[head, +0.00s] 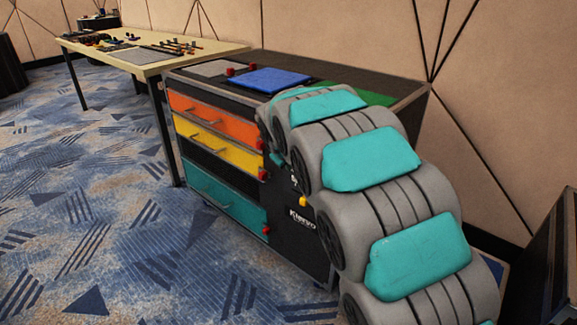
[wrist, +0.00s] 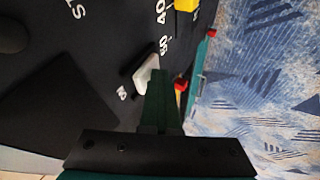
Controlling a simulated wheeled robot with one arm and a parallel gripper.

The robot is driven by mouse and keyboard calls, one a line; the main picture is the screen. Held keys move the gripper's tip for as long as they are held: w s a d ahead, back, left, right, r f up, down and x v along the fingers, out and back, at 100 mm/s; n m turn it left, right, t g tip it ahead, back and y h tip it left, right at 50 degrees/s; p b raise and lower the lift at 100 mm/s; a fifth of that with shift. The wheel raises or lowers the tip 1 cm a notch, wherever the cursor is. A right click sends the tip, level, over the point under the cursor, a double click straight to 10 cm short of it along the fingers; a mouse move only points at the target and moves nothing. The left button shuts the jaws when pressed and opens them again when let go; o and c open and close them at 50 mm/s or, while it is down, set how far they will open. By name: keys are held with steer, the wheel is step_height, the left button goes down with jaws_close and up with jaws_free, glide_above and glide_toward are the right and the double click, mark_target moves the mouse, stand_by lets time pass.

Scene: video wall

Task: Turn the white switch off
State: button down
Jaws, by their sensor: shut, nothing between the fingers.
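The white switch (wrist: 147,72) sits on the black front panel in the wrist view, a small white rocker in a dark surround beside printed white marks. My gripper (wrist: 161,80) is shut and empty, its dark green fingers reaching toward the panel. The fingertips are right beside the switch, on its right side; I cannot tell whether they touch it. In the head view my own arm covers much of the cabinet's right side, and I cannot make out the switch there.
The black cabinet has orange (head: 215,119), yellow (head: 222,148) and teal (head: 224,198) drawers, with red parts at their right ends. A yellow part (wrist: 187,5) is on the panel near the switch. A table (head: 150,62) stands behind left. Carpet at left is clear.

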steer(key=shift+w+d+r+p, duration=0.1)
steer(key=shift+r+p, duration=0.1)
steer(key=shift+r, duration=0.3)
steer(key=shift+w+d+r+p, duration=0.1)
steer(key=shift+r+p, duration=0.05)
steer(key=shift+r, duration=0.35)
steer(key=shift+s+a, duration=0.1)
steer(key=shift+s, duration=0.05)
steer(key=s+a+b+v, duration=0.1)
steer(key=a+v, duration=0.1)
steer(key=v, duration=1)
steer(key=shift+f, duration=0.3)
